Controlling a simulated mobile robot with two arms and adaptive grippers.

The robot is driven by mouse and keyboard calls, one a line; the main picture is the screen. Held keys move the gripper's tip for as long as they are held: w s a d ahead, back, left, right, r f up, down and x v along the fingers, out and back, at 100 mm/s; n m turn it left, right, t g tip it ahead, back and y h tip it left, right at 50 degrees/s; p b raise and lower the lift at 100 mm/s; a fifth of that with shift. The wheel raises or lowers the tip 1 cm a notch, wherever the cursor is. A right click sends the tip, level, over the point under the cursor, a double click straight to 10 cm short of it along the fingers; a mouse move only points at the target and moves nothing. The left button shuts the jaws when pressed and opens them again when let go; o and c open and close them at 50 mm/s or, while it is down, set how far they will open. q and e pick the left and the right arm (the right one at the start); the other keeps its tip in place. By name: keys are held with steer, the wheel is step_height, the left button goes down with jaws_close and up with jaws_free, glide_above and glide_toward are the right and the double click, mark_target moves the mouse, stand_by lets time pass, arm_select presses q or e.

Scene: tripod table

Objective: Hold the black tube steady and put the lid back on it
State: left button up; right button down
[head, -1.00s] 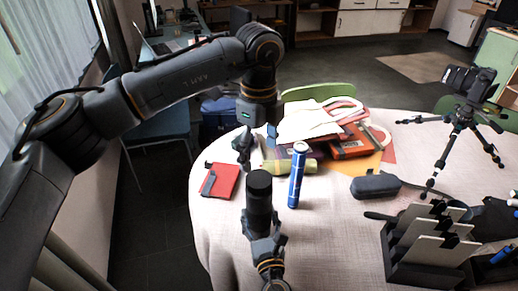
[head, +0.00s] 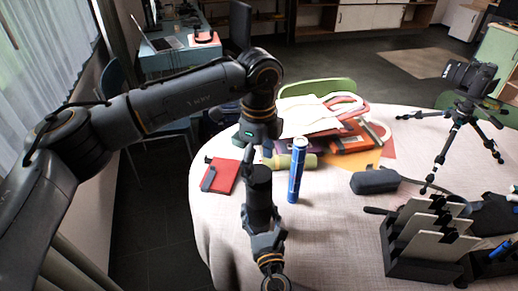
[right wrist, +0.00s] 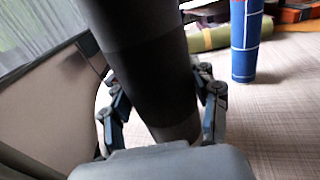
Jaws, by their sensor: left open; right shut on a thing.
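The black tube (head: 260,213) stands roughly upright above the near part of the table. A slightly wider dark piece, apparently the lid (head: 258,178), sits at its top end; I cannot tell how firmly it is seated. My right gripper (head: 265,238) is shut on the tube's lower part. In the right wrist view the tube (right wrist: 150,60) leans a little between the two fingers, and its top is out of frame. My left gripper (head: 261,150) is open, pointing down just above and behind the lid; I cannot tell whether it touches.
A red notebook (head: 220,176) lies to the left. Behind are a green roll (head: 290,161) and piled bags. A dark case (head: 375,181), a tripod (head: 456,122) and a file rack (head: 415,262) are on the right.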

arm_select(q)
steer(key=shift+f, duration=1.4)
steer(key=shift+c, duration=0.2)
